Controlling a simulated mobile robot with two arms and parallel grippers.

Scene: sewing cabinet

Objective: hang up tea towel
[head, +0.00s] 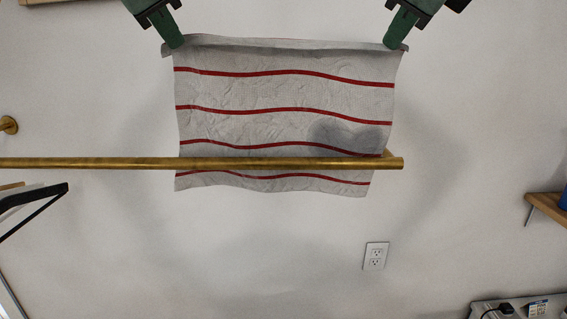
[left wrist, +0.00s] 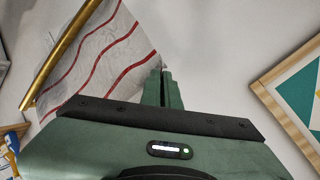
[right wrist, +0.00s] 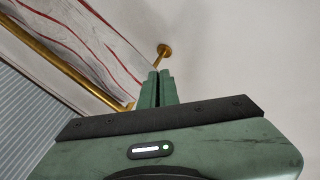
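The tea towel (head: 280,95) is white with several red stripes and hangs spread out between my two grippers in the head view. My left gripper (head: 175,44) is shut on its upper left corner. My right gripper (head: 393,45) is shut on its upper right corner. The brass rail (head: 90,163) crosses in front of the towel's lower part in the head view, and the towel's bottom edge shows below it. The towel also shows in the left wrist view (left wrist: 100,50) and the right wrist view (right wrist: 85,40), beside the rail.
A brass wall mount (head: 8,125) is at the left. A black bracket (head: 35,208) is at the lower left, a wooden shelf (head: 546,206) at the right. A wall outlet (head: 375,256) is below the rail.

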